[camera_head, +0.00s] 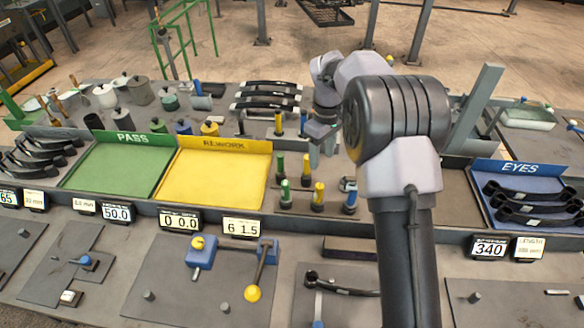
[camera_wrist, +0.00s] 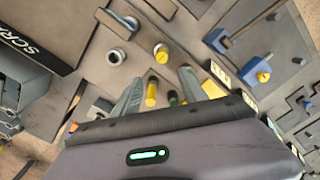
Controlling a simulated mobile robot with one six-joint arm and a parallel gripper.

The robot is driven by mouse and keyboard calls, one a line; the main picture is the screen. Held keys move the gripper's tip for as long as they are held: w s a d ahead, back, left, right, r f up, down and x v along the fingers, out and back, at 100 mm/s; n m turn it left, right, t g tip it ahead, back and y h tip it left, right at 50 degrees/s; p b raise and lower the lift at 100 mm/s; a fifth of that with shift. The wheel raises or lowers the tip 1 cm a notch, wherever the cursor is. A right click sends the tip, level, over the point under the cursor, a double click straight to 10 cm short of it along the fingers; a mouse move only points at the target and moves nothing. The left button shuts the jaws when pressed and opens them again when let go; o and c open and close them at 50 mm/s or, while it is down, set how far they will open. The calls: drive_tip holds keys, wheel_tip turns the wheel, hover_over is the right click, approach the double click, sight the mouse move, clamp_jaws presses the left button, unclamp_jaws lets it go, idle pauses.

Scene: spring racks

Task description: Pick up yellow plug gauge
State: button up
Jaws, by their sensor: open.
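Two upright yellow plug gauges stand on the grey rack behind the work surface in the head view, a front one (camera_head: 318,196) and a rear one (camera_head: 306,167). Green gauges (camera_head: 285,192) stand to their left and a blue one (camera_head: 350,201) to the right. My gripper (camera_head: 318,150) is above and behind them, partly hidden by my arm. In the wrist view my gripper (camera_wrist: 160,88) is open, its fingers pointing toward the rack. A yellow gauge (camera_wrist: 152,93) shows between the fingers, with a dark green one (camera_wrist: 173,99) beside it. I cannot tell whether either finger touches a gauge.
The yellow REWORK tray (camera_head: 215,178) and green PASS tray (camera_head: 115,172) lie to the left, both empty. A blue EYES tray (camera_head: 530,218) holding black parts is at the right. Black bars (camera_head: 268,102) lie behind. A grey fixture plate (camera_head: 200,278) with blue blocks is in front.

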drive_tip(key=b, duration=0.1)
hover_over(320, 187)
wheel_tip(320, 187, down, 5)
drive_tip(key=shift+s+f, duration=0.1)
drive_tip(key=f, duration=0.5)
drive_tip(key=shift+w+f+b, duration=0.3)
drive_tip(key=shift+f+b, duration=0.1)
drive_tip(key=shift+s+f, duration=0.15)
drive_tip(key=shift+f, duration=0.5)
drive_tip(key=f, duration=0.4)
drive_tip(key=shift+w+f+b, duration=0.2)
drive_tip(key=shift+b, duration=0.15)
drive_tip(key=shift+r, duration=0.1)
clamp_jaws()
